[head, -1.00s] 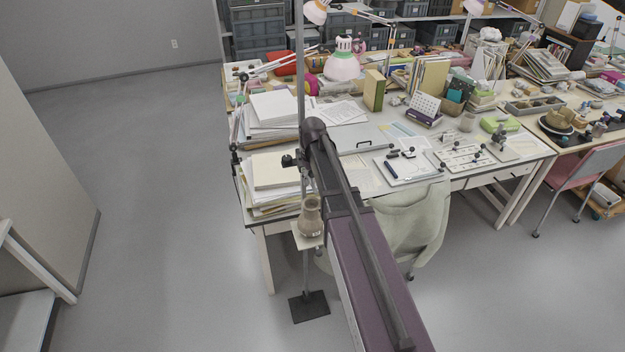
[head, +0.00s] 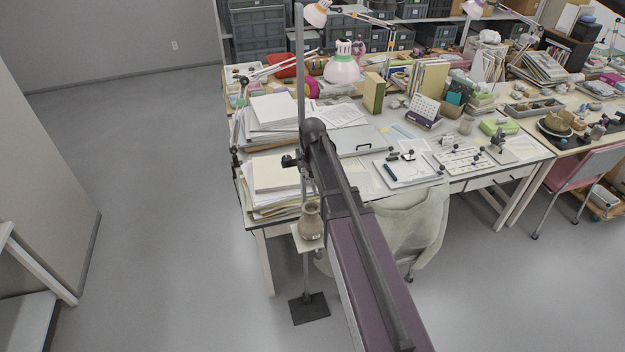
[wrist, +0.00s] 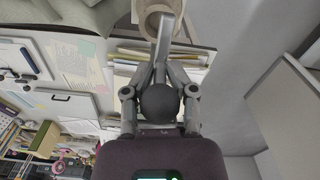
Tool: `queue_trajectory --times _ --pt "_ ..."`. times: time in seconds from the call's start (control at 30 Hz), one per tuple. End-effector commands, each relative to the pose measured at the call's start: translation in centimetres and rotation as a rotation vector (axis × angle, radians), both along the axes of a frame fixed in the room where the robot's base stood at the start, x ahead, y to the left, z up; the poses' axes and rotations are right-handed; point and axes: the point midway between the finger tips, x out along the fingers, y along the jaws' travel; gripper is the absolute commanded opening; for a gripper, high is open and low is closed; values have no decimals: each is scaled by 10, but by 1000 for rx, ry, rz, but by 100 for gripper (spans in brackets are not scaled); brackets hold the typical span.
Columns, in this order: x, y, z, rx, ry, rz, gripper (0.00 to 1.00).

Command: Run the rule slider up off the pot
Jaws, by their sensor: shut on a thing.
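The pot (head: 310,222), a small brown-grey vessel, stands upright on a small pale platform (head: 303,243) on a tall thin stand. The rule (head: 300,60) is the grey upright post rising above it. The dark rule slider (head: 289,161) shows on the post above the pot, partly hidden by my arm. My gripper is mostly behind my arm in the head view. In the wrist view my gripper (wrist: 164,30) has its fingers closed together; what they grip is hard to make out. A round beige rim, likely the pot (wrist: 150,12), shows beyond the fingertips.
The stand's dark base (head: 309,308) rests on the floor. A cluttered table with paper stacks (head: 276,178) lies close behind the post. A chair draped with a pale garment (head: 408,222) is to the right. The floor at left is open.

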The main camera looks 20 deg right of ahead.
Motion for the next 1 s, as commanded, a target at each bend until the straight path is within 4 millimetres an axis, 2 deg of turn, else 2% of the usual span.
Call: queue_trajectory --times 0.03,0.13,0.5,0.53,0.57,0.6,1.0 --pt "1 0 8 0 -1 0 0" --pt "1 0 13 0 -1 0 0" --pt "1 0 12 -1 -2 0 0" --pt "1 0 12 -1 -2 0 38" --pt "1 0 12 0 -2 0 47" --pt "1 0 12 0 -2 0 50" --pt "0 0 11 0 -1 0 50"
